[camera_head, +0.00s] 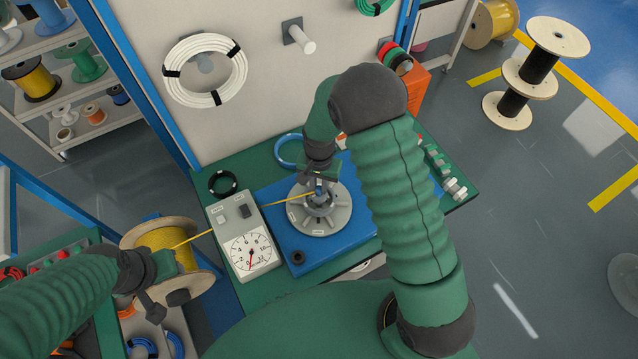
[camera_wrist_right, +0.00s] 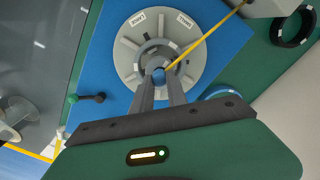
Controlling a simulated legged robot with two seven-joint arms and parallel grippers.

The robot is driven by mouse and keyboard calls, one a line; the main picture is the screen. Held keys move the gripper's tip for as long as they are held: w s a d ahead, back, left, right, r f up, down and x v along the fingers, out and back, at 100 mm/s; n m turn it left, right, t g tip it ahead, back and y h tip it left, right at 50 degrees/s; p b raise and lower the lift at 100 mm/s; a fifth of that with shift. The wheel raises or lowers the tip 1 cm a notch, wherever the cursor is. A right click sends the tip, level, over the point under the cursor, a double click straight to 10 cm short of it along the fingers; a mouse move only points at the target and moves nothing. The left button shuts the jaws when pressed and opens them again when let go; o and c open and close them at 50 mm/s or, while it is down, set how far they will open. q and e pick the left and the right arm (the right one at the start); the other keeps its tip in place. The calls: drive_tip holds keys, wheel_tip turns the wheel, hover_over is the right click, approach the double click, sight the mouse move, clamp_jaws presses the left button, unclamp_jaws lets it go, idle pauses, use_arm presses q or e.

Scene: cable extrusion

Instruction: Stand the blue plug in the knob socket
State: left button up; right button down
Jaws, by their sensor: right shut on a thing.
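The blue plug (camera_wrist_right: 158,75) is between the two fingertips of my right gripper (camera_wrist_right: 160,85). In the head view my right gripper (camera_head: 319,180) points down over the centre of the round grey knob socket (camera_head: 322,222), shut on the plug (camera_head: 319,189). The knob socket also shows in the wrist view (camera_wrist_right: 127,54), with its raised centre right behind the plug. I cannot tell whether the plug is inside the centre or just above it. A yellow cable (camera_head: 285,201) runs to the plug. My left gripper (camera_head: 150,290) is beside the yellow spool; its fingers are unclear.
The knob socket stands on a blue plate (camera_head: 283,245) on a green bench. A white gauge box (camera_head: 243,240) stands to its left, with the yellow cable crossing it from the yellow spool (camera_head: 165,238). A black ring (camera_head: 222,184) and a blue ring (camera_head: 287,150) lie behind.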

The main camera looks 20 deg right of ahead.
drive_tip(key=shift+f, duration=0.4)
idle(0.3)
drive_tip(key=c, duration=1.2)
unclamp_jaws()
drive_tip(key=shift+c, duration=0.2)
drive_tip(key=shift+r, duration=0.1)
wheel_tip(320, 180, up, 8)
drive_tip(key=p, duration=0.6)
